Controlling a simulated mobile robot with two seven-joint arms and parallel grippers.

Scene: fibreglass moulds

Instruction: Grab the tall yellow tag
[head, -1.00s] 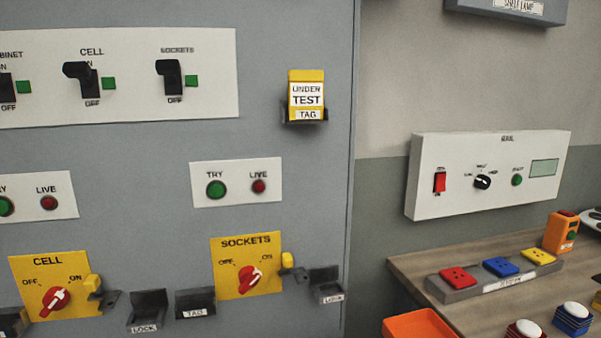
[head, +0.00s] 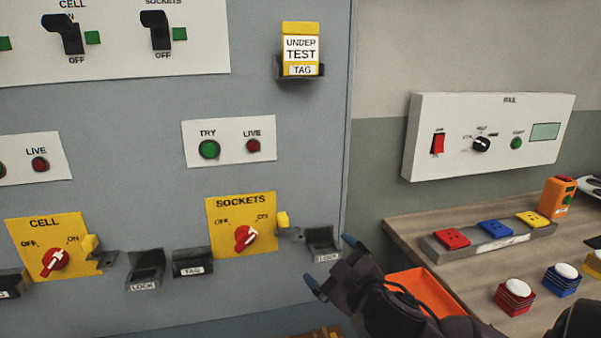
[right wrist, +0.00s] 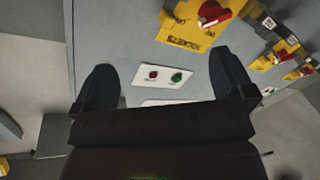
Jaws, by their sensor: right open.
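The tall yellow tag (head: 301,50) stands upright in a dark holder (head: 301,70) marked TAG, high on the right side of the grey cabinet. Its white face reads UNDER TEST. My right gripper (head: 328,262) is open and empty, low at the cabinet's right edge, well below the tag. In the right wrist view its two fingers (right wrist: 165,85) are apart, with the TRY/LIVE plate (right wrist: 162,76) and the yellow SOCKETS plate (right wrist: 190,25) beyond them. I cannot make out the tag in that view. My left gripper is not in view.
Red switches, a LOCK holder (head: 323,243) and an empty TAG holder (head: 193,262) project from the cabinet.

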